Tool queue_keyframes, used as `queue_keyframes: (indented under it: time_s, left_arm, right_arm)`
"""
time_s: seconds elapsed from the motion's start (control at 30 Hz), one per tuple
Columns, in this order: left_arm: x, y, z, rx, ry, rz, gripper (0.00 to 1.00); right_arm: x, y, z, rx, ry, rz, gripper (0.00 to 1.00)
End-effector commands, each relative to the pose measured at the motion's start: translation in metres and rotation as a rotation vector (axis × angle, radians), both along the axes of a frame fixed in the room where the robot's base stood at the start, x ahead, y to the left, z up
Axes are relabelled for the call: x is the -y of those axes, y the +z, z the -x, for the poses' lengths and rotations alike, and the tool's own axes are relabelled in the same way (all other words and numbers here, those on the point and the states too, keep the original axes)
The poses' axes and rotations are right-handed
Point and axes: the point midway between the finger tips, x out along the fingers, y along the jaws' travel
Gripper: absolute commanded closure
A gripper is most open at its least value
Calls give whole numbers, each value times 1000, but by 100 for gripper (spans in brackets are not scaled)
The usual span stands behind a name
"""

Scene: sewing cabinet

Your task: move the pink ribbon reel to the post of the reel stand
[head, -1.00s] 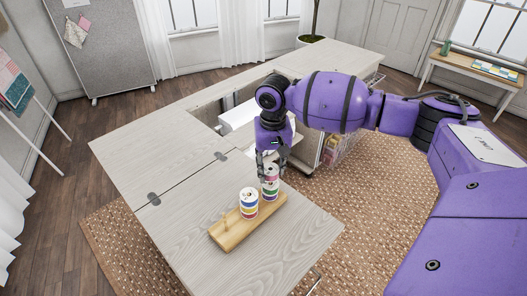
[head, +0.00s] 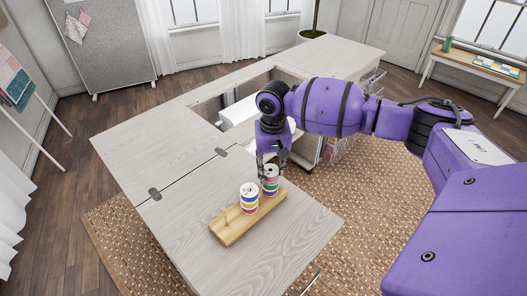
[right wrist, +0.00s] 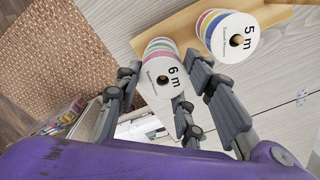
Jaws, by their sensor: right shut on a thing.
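The wooden reel stand (head: 222,233) lies on the pale tabletop, with a bare post (head: 228,218) at its near left end. A white-topped stack of coloured reels (head: 249,199) stands at its middle; its top, marked 5 m, shows in the right wrist view (right wrist: 232,38). My right gripper (head: 271,164) points down at the stand's far right end, shut on the pink ribbon reel (head: 271,172). In the right wrist view this reel (right wrist: 161,74) is marked 6 m, between the fingers, with pink and green bands below its top. Whether it rests on what is below is unclear. My left gripper is not in view.
The tabletop (head: 180,235) is clear around the stand. Behind the gripper is an opening in the cabinet with a white object (head: 238,112) in it. A patterned rug (head: 350,195) lies on the floor to the right.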

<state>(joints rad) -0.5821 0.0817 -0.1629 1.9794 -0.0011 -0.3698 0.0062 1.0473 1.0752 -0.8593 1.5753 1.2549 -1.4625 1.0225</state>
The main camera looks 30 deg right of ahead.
Motion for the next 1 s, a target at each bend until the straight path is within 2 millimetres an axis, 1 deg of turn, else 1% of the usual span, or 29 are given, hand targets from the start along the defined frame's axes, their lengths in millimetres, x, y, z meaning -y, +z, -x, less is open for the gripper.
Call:
queue_keyframes:
  time_s: [0.27,0.3,0.43,0.77,0.87,0.97,1.0]
  left_arm:
    - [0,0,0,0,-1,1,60]
    - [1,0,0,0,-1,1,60]
    - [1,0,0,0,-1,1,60]
    - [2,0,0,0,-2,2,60]
    - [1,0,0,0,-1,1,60]
    - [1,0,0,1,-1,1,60]
    - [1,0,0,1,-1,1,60]
  right_arm:
    - [0,-1,0,-1,0,0,84]
    - [0,-1,0,-1,0,0,59]
    - [0,-1,0,-1,0,0,42]
    - [0,0,0,-1,0,0,42]
    - [0,8,0,0,0,-1,42]
    - [0,24,0,2,1,-2,42]
    - [0,33,0,2,0,0,42]
